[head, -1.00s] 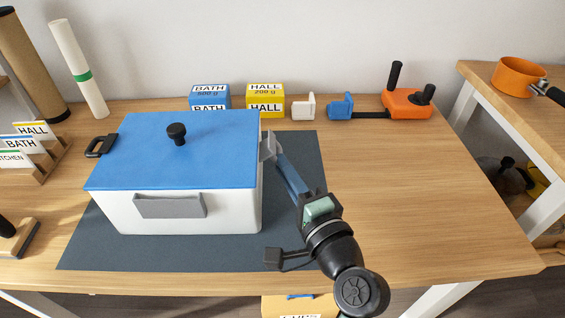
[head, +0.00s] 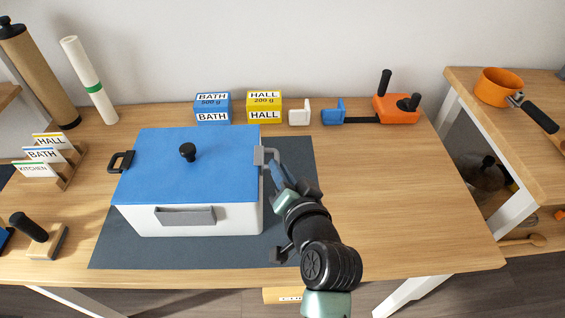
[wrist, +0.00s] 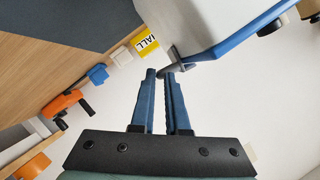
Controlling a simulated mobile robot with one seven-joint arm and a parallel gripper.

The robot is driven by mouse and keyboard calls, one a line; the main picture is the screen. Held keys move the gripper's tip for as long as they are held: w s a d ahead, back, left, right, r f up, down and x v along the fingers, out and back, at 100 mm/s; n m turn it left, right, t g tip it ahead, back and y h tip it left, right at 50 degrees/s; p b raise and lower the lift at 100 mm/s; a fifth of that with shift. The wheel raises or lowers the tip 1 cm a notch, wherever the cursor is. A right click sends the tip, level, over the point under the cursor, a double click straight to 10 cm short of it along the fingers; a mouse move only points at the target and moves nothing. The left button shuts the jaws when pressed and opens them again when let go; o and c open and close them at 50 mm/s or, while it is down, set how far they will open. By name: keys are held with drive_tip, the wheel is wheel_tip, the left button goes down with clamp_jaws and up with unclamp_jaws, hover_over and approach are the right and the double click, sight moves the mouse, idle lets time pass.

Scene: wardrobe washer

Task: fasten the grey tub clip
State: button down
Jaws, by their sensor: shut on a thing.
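The white tub (head: 190,220) with its blue lid (head: 215,175) and black knob (head: 187,152) stands on a dark mat. The grey tub clip (head: 259,156) is at the tub's right side, its upper part at the lid's edge. My gripper (head: 276,166) reaches it from the right front and is shut on it. In the wrist view the blue fingers (wrist: 161,74) close around the narrow end of the grey clip (wrist: 180,64). Whether the clip has latched over the lid cannot be told.
A black clip (head: 121,161) is on the tub's left side. BATH (head: 213,108) and HALL (head: 264,108) boxes, a white block, a blue block and an orange device (head: 396,108) stand behind. The table's right side is clear.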

drive_tip(key=shift+a+r+n+h+p, duration=0.15)
drive_tip(key=shift+r+n+h+p, duration=0.15)
drive_tip(key=shift+n+p, duration=0.15)
drive_tip(key=c, duration=1.2)
unclamp_jaws()
drive_tip(key=v, duration=1.3)
drive_tip(key=shift+r+p, duration=0.1)
drive_tip(key=shift+p, duration=0.25)
